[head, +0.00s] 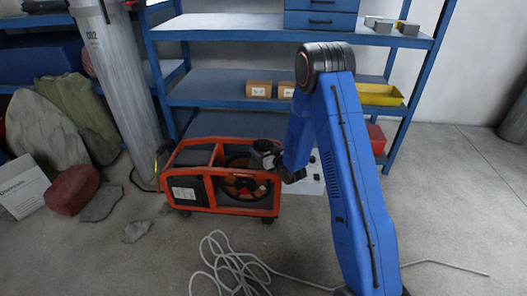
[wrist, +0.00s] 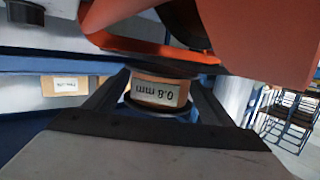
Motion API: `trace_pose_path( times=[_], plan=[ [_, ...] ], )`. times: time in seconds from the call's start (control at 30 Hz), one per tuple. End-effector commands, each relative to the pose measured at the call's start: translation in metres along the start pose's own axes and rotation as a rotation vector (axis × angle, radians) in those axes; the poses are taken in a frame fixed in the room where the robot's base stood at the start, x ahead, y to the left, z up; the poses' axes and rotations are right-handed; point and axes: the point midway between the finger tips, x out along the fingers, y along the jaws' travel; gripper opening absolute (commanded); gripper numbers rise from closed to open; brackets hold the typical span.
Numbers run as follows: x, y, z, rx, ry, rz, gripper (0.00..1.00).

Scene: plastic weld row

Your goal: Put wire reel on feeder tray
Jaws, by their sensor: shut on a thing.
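The wire reel (wrist: 160,93), copper-brown with dark flanges and a white label reading 0.8 mm upside down, sits between the two dark jaws in the wrist view. My gripper (wrist: 157,103) is shut on it. In the head view my gripper (head: 270,161) is at the right end of an orange-framed machine (head: 228,207), at its upper part. The held reel is not clearly told apart there. The orange frame is close above the reel in the wrist view; whether they touch I cannot tell. The feeder tray cannot be clearly made out.
A round dark and orange wheel-like part (head: 243,186) shows inside the machine. Behind is a blue shelf rack (head: 230,93) with small boxes (head: 258,89) and a yellow bin (head: 380,95). A loose pale cable (head: 240,263) lies on the floor. A grey cylinder (head: 117,80) leans at left.

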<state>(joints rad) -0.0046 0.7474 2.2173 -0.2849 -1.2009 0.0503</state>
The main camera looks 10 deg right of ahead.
Motion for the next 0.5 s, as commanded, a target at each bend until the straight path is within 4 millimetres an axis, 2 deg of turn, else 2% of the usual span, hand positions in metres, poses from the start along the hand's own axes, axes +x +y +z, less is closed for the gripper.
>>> trace_pose_path(
  times=[0.1, 0.5],
  plan=[
    [0.0021, 0.0002, 0.0073, 0.0, 0.002, 0.0, 0.21],
    [0.0027, 0.0002, 0.0101, 0.0, 0.003, 0.0, 0.21]
  ],
)
